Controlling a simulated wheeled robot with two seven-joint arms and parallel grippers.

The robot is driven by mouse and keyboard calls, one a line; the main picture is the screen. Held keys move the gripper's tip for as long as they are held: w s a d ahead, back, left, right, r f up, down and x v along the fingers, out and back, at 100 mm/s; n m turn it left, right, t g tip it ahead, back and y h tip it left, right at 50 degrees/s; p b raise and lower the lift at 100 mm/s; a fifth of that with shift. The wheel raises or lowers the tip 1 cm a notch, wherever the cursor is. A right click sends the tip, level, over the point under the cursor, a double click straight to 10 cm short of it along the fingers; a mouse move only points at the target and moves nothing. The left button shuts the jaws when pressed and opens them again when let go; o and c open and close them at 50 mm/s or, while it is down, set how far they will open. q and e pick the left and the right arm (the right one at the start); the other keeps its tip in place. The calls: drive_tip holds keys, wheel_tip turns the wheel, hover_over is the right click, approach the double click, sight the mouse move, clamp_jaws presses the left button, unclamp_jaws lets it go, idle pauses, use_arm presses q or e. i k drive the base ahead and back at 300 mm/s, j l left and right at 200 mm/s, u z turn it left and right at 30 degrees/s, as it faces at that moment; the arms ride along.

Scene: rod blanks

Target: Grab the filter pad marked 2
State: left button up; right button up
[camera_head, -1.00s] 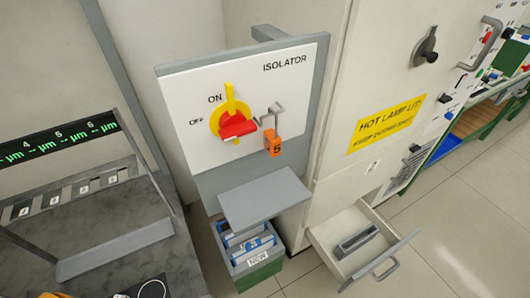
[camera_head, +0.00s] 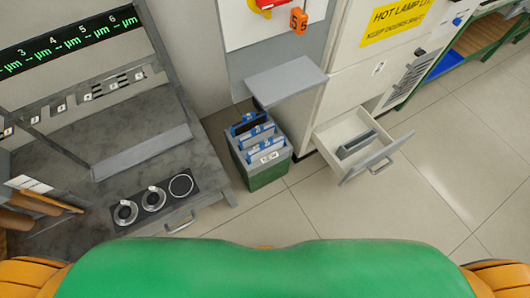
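Several blue-edged flat pieces (camera_head: 265,144), which may be filter pads, stand in a row in a grey and green bin (camera_head: 265,178) on the floor. The bin has a white label that appears to read NEW. The rear piece (camera_head: 248,122) shows a dark face. I cannot read a 2 on any of them, so I cannot tell which is the pad marked 2. Neither of my grippers is in view; only my green body and orange shoulders show at the bottom.
A grey shelf (camera_head: 286,80) juts out above and behind the bin. An open drawer (camera_head: 334,131) holding a grey block stands to the right. A grey bench (camera_head: 60,215) with round dials (camera_head: 153,198) is at left. The floor (camera_head: 330,205) in front is clear.

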sight(270, 145)
drive_tip(key=i+l, duration=0.2)
drive_tip(key=i, duration=0.25)
drive_tip(key=i+l+z, duration=0.15)
drive_tip(key=i, duration=0.3)
